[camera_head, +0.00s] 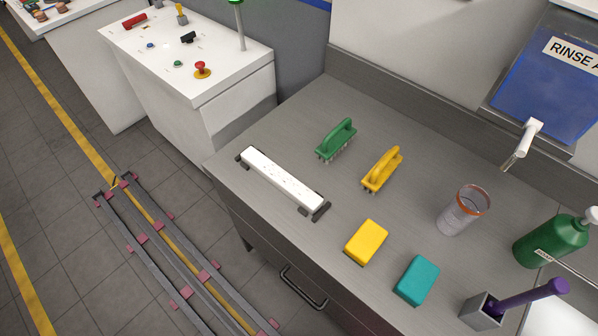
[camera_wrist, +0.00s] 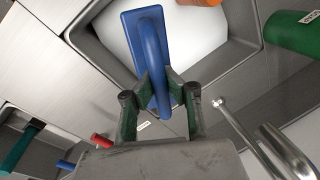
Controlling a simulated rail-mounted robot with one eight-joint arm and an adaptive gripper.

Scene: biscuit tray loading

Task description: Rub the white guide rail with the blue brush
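The white guide rail (camera_head: 282,180) lies on the grey counter in the head view, held by dark end brackets. The blue brush (camera_wrist: 145,35) is in the wrist view, its handle between the fingers of my gripper (camera_wrist: 163,88). The fingers are closed in on both sides of the handle, and the brush points away from the wrist. Behind the brush is a sink basin (camera_wrist: 242,72) with a white surface inside. My gripper and the blue brush do not show in the head view, and the guide rail cannot be made out in the wrist view.
A green brush (camera_head: 336,142) and a yellow brush (camera_head: 382,170) stand behind the rail. A yellow sponge (camera_head: 366,242), a teal sponge (camera_head: 416,281), a clear cup (camera_head: 462,212), a green bottle (camera_head: 552,240) and a grey holder (camera_head: 483,311) with a purple handle stand to the right.

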